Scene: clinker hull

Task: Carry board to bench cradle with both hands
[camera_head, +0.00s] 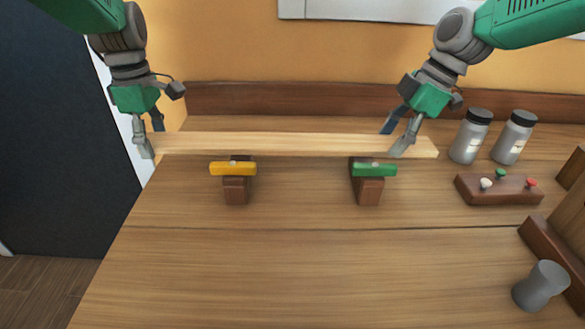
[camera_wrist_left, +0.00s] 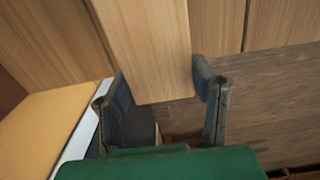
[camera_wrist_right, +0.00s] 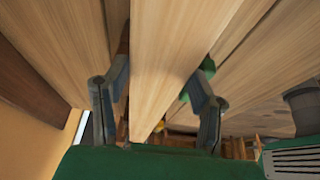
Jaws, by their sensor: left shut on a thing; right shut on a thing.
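The board (camera_head: 280,144) is a long pale wooden plank, held roughly level across the bench in the head view. My left gripper (camera_head: 148,142) is shut on its left end; the board shows between those fingers in the left wrist view (camera_wrist_left: 150,45). My right gripper (camera_head: 396,138) is shut on it near its right end, with the board between the fingers in the right wrist view (camera_wrist_right: 170,60). The bench cradle shows as two brown blocks, one with a yellow bar (camera_head: 233,169) and one with a green bar (camera_head: 373,170), just below the board in the picture. Whether the board touches them is unclear.
Two grey jars with black lids (camera_head: 471,136) (camera_head: 514,138) stand right of the board's end. A brown block with coloured knobs (camera_head: 499,188) and a grey cup (camera_head: 540,286) sit at the right. The front of the bench (camera_head: 300,270) is clear.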

